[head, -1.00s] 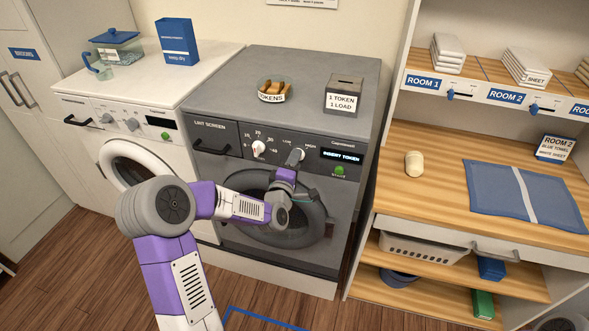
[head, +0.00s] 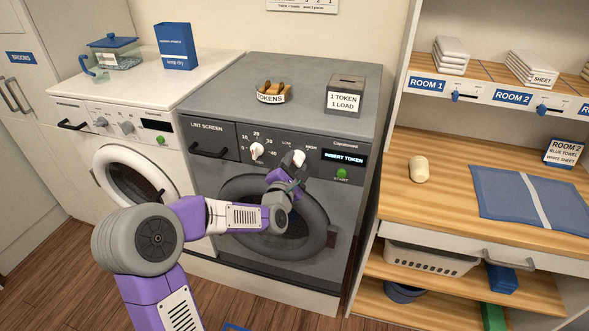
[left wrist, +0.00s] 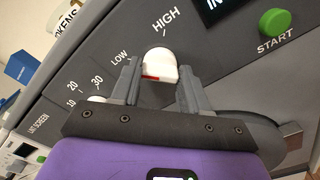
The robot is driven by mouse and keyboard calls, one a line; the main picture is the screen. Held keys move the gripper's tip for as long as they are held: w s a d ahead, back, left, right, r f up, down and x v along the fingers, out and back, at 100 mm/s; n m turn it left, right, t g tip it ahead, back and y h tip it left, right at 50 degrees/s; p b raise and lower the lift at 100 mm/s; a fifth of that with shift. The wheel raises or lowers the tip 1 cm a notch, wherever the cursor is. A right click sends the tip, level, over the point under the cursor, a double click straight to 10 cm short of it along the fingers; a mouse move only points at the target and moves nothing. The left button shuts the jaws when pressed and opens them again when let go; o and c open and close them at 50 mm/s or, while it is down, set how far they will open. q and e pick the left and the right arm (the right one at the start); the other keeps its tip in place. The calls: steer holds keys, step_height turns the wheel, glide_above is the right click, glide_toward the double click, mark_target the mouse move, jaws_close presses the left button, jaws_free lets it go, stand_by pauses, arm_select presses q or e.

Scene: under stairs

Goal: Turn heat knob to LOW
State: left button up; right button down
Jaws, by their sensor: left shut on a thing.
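The heat knob (head: 299,158) is a white knob on the grey dryer's panel, between the LOW and HIGH marks. In the left wrist view the knob (left wrist: 160,64) sits between my two fingers, with a red mark on its lower left side. My left gripper (head: 293,172) is shut on it from the front; it fills the lower part of the left wrist view (left wrist: 158,88). The exact setting of the pointer is hard to tell. My right gripper is not in view.
The timer knob (head: 257,150) is left of the heat knob. The display (head: 344,158) reads INSERT TOKEN, above the green START button (head: 342,174). A token bowl (head: 272,91) and token box (head: 346,94) stand on the dryer. Wooden shelves (head: 440,150) are at the right.

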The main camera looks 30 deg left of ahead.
arm_select(q)
steer(key=shift+n, duration=0.5)
steer(key=o, duration=1.1)
steer(key=shift+c, duration=0.2)
steer(key=v, duration=0.7)
steer(key=shift+s, duration=0.3)
steer(key=shift+d, duration=0.1)
